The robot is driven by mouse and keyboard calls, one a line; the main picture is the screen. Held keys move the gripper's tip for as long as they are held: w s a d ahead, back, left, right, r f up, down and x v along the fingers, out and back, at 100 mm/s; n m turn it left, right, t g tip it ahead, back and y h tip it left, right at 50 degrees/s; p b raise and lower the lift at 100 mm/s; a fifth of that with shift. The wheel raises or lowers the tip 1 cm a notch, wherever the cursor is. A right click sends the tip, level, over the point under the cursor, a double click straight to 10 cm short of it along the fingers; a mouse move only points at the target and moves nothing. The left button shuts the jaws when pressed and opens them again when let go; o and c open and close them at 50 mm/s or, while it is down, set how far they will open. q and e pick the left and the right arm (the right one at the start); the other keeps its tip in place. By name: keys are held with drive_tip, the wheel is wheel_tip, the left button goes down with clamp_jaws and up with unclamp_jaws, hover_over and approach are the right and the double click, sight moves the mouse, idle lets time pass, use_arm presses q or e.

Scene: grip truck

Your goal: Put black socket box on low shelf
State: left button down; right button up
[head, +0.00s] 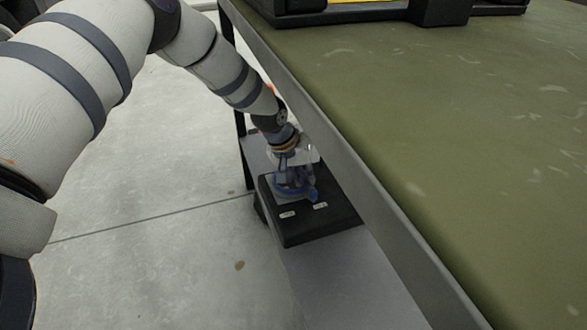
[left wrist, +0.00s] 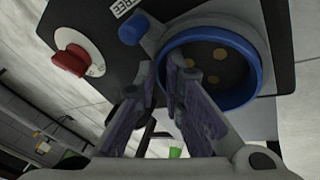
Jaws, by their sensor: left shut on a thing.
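The black socket box (head: 300,229) appears at the low shelf (head: 345,285), beneath the green-topped table. The frames do not show clearly whether it rests on the shelf or is held just above it. My left gripper (head: 294,184) reaches down beside the table edge and is shut on the box at its socket. In the left wrist view, the black face of the box (left wrist: 100,63) has a red knob, a white label and a round blue-rimmed socket. The left gripper's fingers (left wrist: 168,75) are against the grey socket housing. My right gripper is not in view.
The green table top (head: 470,120) overhangs the shelf, and its grey edge runs close beside my left arm. A dark case (head: 370,12) sits at the table's far side. Bare concrete floor (head: 150,250) lies left of the shelf.

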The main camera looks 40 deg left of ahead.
sight(317, 183)
use_arm(q)
drive_tip(key=shift+w+d+f+b, duration=0.15)
drive_tip(key=shift+w+f+b, duration=0.25)
drive_tip(key=shift+w, duration=0.25)
drive_tip(key=shift+w+d+f+b, duration=0.1)
drive_tip(key=shift+w+f+b, duration=0.15)
drive_tip(key=shift+w+f, duration=0.35)
drive_tip(key=f, duration=0.1)
drive_tip(key=f+b, duration=0.1)
drive_tip(key=f, duration=0.1)
drive_tip(key=shift+w+f+b, duration=0.15)
drive_tip(key=shift+w+b, duration=0.1)
drive_tip(key=shift+b, duration=0.1)
drive_tip(key=c, duration=2)
unclamp_jaws()
drive_tip(key=shift+s+f, duration=0.15)
drive_tip(key=shift+s, duration=0.1)
drive_tip(key=shift+c, duration=0.2)
drive_tip(key=o, duration=0.3)
drive_tip(key=shift+o, duration=0.2)
drive_tip(key=p+v, duration=0.6)
drive_tip(key=v, duration=0.6)
